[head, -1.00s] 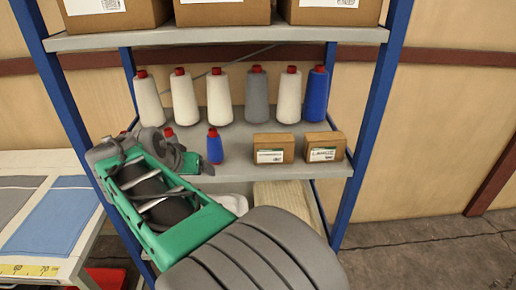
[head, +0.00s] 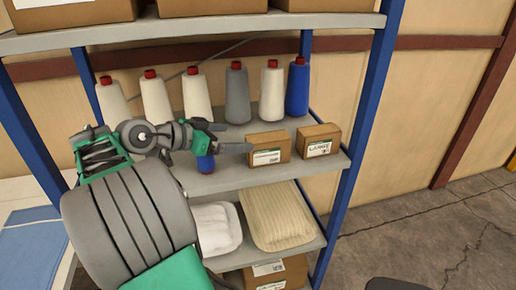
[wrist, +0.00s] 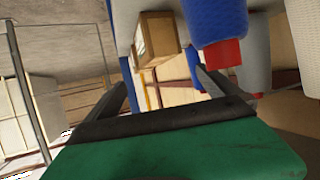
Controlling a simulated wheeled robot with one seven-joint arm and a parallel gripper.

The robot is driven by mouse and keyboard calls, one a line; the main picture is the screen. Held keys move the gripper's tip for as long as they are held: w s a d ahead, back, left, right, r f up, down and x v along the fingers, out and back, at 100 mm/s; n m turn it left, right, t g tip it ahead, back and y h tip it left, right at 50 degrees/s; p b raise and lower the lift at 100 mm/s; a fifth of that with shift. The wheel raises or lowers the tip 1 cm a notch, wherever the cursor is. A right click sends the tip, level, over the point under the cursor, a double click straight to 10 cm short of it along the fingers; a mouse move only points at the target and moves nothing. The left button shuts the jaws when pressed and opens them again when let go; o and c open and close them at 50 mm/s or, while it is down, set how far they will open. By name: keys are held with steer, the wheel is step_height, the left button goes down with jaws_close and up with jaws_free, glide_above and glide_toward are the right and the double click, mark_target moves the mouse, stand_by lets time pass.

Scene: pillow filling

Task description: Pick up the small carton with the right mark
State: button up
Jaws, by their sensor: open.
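Two small brown cartons stand side by side at the right of the middle shelf in the head view. The left carton (head: 268,150) has a white label with a green stripe and print too small to read. The right carton (head: 318,142) has a similar label that seems to read "LARGE". My gripper (head: 238,138) is open and empty, above the shelf just left of the left carton, its fingers pointing right. In the wrist view the picture is turned over, and one brown carton (wrist: 157,38) shows ahead beyond the spread fingers; I cannot tell which one.
Behind is a row of thread cones, including a grey one (head: 237,95) and a blue one (head: 297,88). Below lie a white pillow (head: 215,228) and a ribbed beige one (head: 275,215). A blue post (head: 362,125) rises at the right.

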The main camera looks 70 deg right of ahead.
mark_target(265, 138)
steer(key=p+x, duration=0.1)
steer(key=x, duration=0.5)
steer(key=p+x, duration=0.1)
steer(key=x, duration=0.5)
steer(key=shift+s+a, duration=0.15)
steer(key=shift+s, duration=0.15)
steer(key=shift+c, duration=0.2)
steer(key=shift+a, duration=0.1)
steer(key=c, duration=1.8)
